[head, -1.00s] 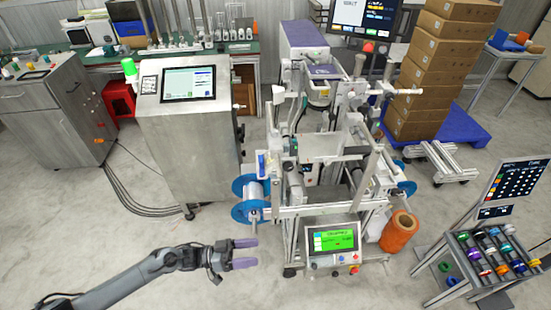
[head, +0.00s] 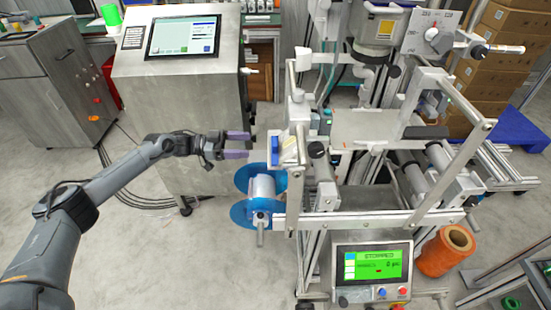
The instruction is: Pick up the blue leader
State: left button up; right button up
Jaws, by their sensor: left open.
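My left gripper (head: 246,145) reaches in from the left, with its two purple fingers apart and nothing between them. Its fingertips point right. A small upright blue piece (head: 275,148) sits on the left end of the machine frame, a short way right of the fingertips and apart from them. It may be the blue leader; I cannot tell for certain. A reel with blue flanges (head: 246,213) and a pale wound core is mounted below it on the machine's left side. My right gripper is not in view.
The grey control cabinet (head: 180,88) stands behind my left gripper. A green-lit screen (head: 372,265) is on the machine's front. An orange roll (head: 445,250) stands on the floor at the right. The floor at front left is clear apart from my arm.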

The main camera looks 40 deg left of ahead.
aim_at(275, 141)
pick_arm(q)
jog(key=b+x, duration=0.4)
jog(key=x, duration=0.7)
jog(key=shift+w+a, duration=0.15)
jog(key=shift+r, duration=0.1)
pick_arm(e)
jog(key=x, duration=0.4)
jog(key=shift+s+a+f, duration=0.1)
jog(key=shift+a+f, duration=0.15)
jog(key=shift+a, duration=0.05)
pick_arm(q)
jog(key=shift+a, duration=0.1)
jog(key=shift+c, duration=0.2)
jog(key=c, duration=1.1)
notch_tip(275, 141, up, 9)
jog(key=p, duration=0.4)
jog(key=shift+c, duration=0.2)
jog(key=shift+r, duration=0.5)
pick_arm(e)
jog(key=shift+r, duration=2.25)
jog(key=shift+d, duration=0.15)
